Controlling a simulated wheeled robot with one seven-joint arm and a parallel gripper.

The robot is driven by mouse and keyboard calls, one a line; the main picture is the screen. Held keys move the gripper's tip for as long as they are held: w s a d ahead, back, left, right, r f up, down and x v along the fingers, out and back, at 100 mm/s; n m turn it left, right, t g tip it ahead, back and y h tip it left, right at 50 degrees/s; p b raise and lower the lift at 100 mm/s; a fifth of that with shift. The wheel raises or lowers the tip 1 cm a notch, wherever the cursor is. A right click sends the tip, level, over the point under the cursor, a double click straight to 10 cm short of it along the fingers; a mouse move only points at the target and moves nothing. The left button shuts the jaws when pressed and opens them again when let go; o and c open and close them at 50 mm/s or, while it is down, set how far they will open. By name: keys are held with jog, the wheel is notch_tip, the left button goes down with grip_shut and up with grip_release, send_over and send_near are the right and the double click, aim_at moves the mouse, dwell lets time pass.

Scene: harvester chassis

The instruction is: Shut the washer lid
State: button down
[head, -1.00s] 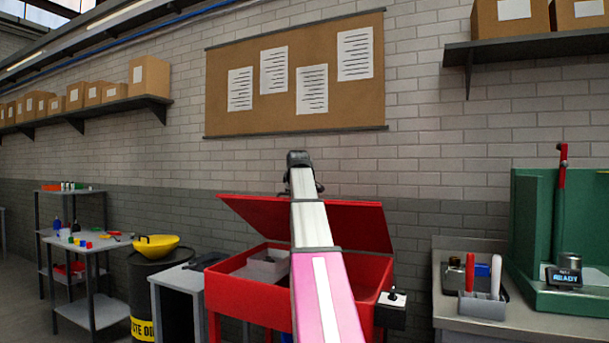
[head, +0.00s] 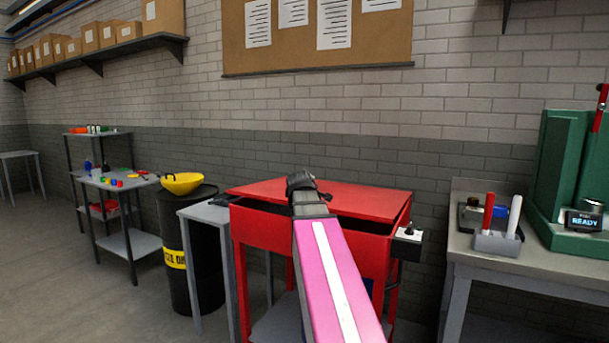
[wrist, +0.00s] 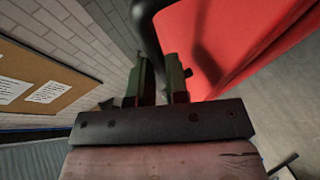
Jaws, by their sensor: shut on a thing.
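The red washer lid (head: 335,200) is tilted down almost flat over the red washer body (head: 265,228), with a dark gap showing beneath its edge. The lid also fills the upper right of the wrist view (wrist: 225,45). A black curved bar, seemingly the lid handle (wrist: 148,25), runs beside the lid into the area between my fingers. In the wrist view my gripper (wrist: 163,78) is shut on this handle, though the contact is partly hidden.
A small switch box (head: 407,240) sits on the washer's right side. A grey table (head: 205,214) and black drum (head: 190,270) with a yellow funnel (head: 182,183) stand left. A workbench (head: 500,255) with a green press (head: 565,165) stands right. Floor at the left is clear.

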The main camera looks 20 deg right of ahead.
jog(key=shift+s+a+f, duration=0.1)
jog(key=shift+s+f, duration=0.05)
jog(key=shift+f, duration=0.8)
jog(key=shift+s+a+f, duration=0.1)
jog(key=shift+f, duration=0.85)
jog(key=shift+s+a+f, duration=0.1)
jog(key=shift+s+f, duration=0.05)
jog(key=shift+f, duration=0.8)
jog(key=c, duration=1.1)
grip_release()
jog(key=shift+f, duration=0.1)
jog(key=shift+c, duration=0.2)
jog(key=v, duration=0.7)
jog(key=shift+s+a+r, duration=0.1)
jog(key=shift+r, duration=0.35)
